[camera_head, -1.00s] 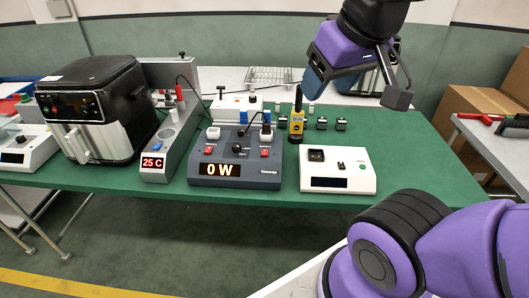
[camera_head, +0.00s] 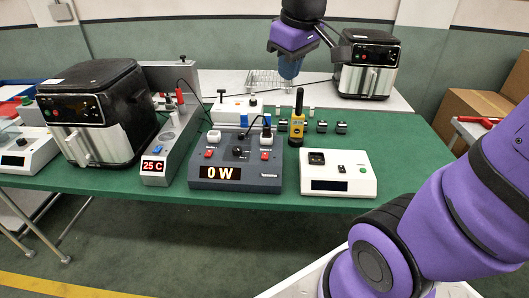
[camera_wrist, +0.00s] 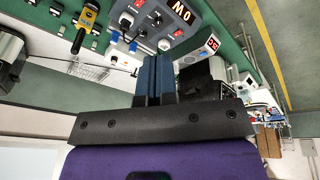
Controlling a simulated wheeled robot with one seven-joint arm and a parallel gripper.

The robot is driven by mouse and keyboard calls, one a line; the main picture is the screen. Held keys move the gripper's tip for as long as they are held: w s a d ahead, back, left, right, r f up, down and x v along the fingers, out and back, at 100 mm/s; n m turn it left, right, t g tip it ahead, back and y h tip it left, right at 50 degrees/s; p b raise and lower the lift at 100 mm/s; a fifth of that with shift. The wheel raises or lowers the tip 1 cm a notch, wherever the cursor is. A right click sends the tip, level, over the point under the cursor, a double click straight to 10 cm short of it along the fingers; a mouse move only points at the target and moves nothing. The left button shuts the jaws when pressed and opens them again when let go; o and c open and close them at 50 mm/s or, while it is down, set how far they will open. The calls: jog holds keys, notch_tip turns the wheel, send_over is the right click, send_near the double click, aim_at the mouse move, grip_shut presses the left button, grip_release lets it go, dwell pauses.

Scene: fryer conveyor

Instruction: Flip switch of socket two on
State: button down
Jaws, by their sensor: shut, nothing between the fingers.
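The grey power box (camera_head: 235,173) with a "0 W" display stands near the front edge of the green table. It also shows upside down in the wrist view (camera_wrist: 192,30). It has a left red switch (camera_head: 208,154) and a right red switch (camera_head: 264,155), each below a white socket or plug; the labels are too small to read. A black knob (camera_head: 238,150) sits between them. My gripper (camera_head: 289,72) is above and behind the box, pointing down, touching nothing. Its blue fingers (camera_wrist: 154,75) are shut and empty in the wrist view.
A yellow handheld device (camera_head: 297,125) stands upright right of the box. A white scale-like box (camera_head: 338,186) is at right. Another fryer (camera_head: 367,65) stands behind.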

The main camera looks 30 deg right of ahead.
jog(key=w+d+f+n+g, duration=0.2)
jog(key=w+d+f+n, duration=0.15)
jog(key=w+f, duration=0.75)
jog(key=n+g+y, duration=0.1)
jog(key=n+g, duration=0.1)
jog(key=n, duration=0.2)
send_over(265, 155)
notch_tip(265, 155, down, 12)
jog(key=shift+w+d+f, duration=0.1)
jog(key=shift+w+f, duration=0.1)
jog(key=shift+w, duration=0.05)
jog(key=shift+f, duration=0.1)
jog(key=f, duration=0.4)
jog(key=s+f, duration=0.1)
jog(key=f, duration=0.4)
jog(key=a+f, duration=0.1)
jog(key=f, duration=0.3)
jog(key=shift+s+f, duration=0.2)
jog(key=shift+f, duration=0.15)
jog(key=shift+s+f, duration=0.1)
jog(key=shift+f, duration=0.05)
jog(key=shift+w+d+r, duration=0.25)
jog(key=shift+w+d, duration=0.15)
jog(key=shift+w, duration=0.25)
